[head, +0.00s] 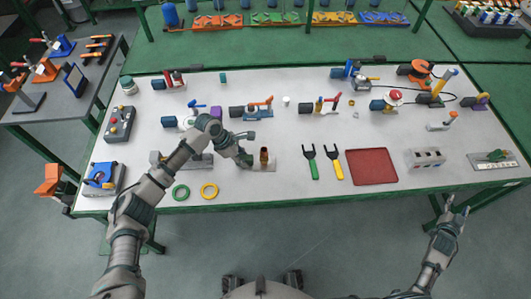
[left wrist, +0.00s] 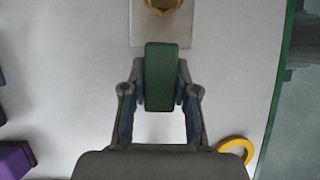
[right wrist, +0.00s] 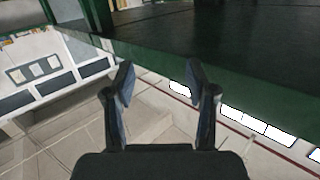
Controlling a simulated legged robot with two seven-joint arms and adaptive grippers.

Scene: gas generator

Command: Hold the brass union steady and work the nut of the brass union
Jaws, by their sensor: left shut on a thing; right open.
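The brass union (head: 264,155) stands upright on a pale base plate (head: 268,167) near the front middle of the table. My left gripper (head: 245,160) is just left of it, with a gap between them. It is shut on a green block (left wrist: 160,75), seen between its fingers in the left wrist view. The brass part (left wrist: 163,4) shows only partly at the top edge of that view, beyond the block. My right gripper (head: 452,208) is open and empty off the table's front right edge. Its open fingers (right wrist: 162,90) show in the right wrist view. The union's nut is too small to make out.
Two forked tools (head: 311,162) with green and yellow handles and a red mat (head: 371,167) lie right of the union. Valves and fittings line the back.

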